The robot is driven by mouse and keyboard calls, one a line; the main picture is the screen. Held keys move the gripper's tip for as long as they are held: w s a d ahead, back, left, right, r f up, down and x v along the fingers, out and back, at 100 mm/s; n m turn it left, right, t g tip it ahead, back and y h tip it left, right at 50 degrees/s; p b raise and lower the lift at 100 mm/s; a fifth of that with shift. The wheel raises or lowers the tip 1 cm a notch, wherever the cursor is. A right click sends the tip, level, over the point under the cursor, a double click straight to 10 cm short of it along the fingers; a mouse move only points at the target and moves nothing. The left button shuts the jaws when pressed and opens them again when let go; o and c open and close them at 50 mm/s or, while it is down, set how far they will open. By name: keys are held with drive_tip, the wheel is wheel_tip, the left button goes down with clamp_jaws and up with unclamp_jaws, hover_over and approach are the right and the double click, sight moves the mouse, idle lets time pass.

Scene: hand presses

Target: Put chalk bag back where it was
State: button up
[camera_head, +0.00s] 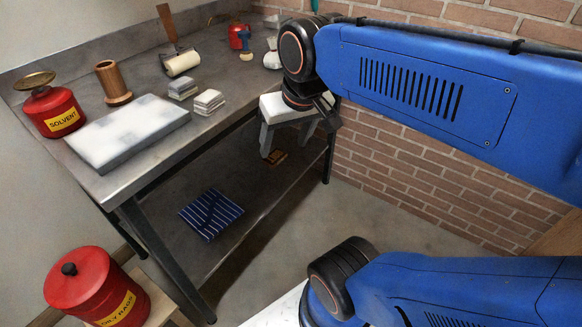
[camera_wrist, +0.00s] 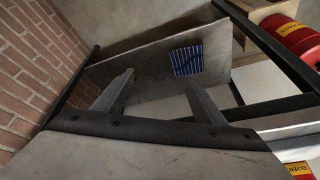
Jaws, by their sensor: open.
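My gripper (camera_head: 288,145) is open, with its grey fingers pointing down, beside the far front edge of the workbench and above the lower shelf. Its two fingers also show spread apart in the wrist view (camera_wrist: 160,88), with nothing between them. I cannot tell for sure which thing is the chalk bag.
The workbench (camera_head: 120,178) holds a red solvent can (camera_head: 53,112), a wooden cylinder (camera_head: 113,84), a pale slab (camera_head: 128,130), a roller (camera_head: 181,63) and small stacked blocks (camera_head: 209,102). A red oily-rags can (camera_head: 90,285) stands lower left. A brick wall (camera_head: 400,185) bounds the right.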

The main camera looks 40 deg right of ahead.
drive_tip(key=s+f+n, duration=0.1)
drive_tip(key=s+f, duration=0.2)
drive_tip(key=f, duration=0.2)
drive_tip(key=shift+s+a+n+t, duration=0.3)
drive_tip(key=shift+a+n, duration=0.1)
drive_tip(key=shift+a, duration=0.05)
idle(0.8)
